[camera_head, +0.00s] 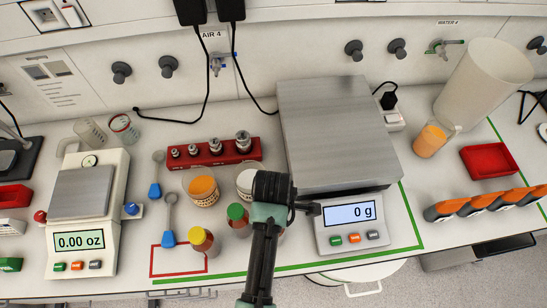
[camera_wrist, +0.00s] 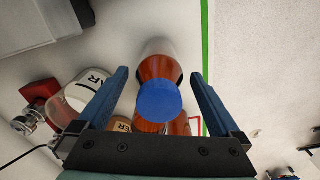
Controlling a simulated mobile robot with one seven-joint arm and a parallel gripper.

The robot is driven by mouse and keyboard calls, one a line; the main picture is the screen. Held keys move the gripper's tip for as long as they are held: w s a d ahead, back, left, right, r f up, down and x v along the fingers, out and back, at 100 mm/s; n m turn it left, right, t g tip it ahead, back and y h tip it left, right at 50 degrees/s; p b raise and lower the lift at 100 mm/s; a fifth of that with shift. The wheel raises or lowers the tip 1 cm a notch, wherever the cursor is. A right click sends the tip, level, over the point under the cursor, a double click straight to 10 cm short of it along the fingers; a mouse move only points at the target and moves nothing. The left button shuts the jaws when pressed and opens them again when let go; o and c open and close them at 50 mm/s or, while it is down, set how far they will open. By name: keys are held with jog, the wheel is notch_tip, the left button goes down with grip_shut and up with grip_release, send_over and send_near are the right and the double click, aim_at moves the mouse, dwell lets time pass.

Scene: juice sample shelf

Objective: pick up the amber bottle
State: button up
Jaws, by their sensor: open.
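In the wrist view, an amber-brown bottle (camera_wrist: 160,68) with a blue cap (camera_wrist: 158,101) lies between the two spread fingers of my gripper (camera_wrist: 158,76). The fingers stand apart from it on both sides. In the head view, my gripper (camera_head: 268,190) is over the bench in front of the large scale, and its own arm hides most of this bottle. A yellow-capped bottle (camera_head: 204,243) and a green-capped bottle (camera_head: 238,220) with brownish contents stand to its left. Which of them the task calls amber is not fully clear.
A large scale (camera_head: 335,130) stands right behind my gripper. A jar with orange contents (camera_head: 201,188), a white jar (camera_head: 245,183) and a red weight block (camera_head: 215,157) are to the left. A labelled jar (camera_wrist: 85,92) is close to the left finger.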

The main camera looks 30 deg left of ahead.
jog(key=shift+f, duration=1.25)
jog(key=shift+c, duration=0.3)
jog(key=c, duration=1.4)
grip_shut()
jog(key=shift+w+r, duration=0.1)
jog(key=shift+r, duration=0.1)
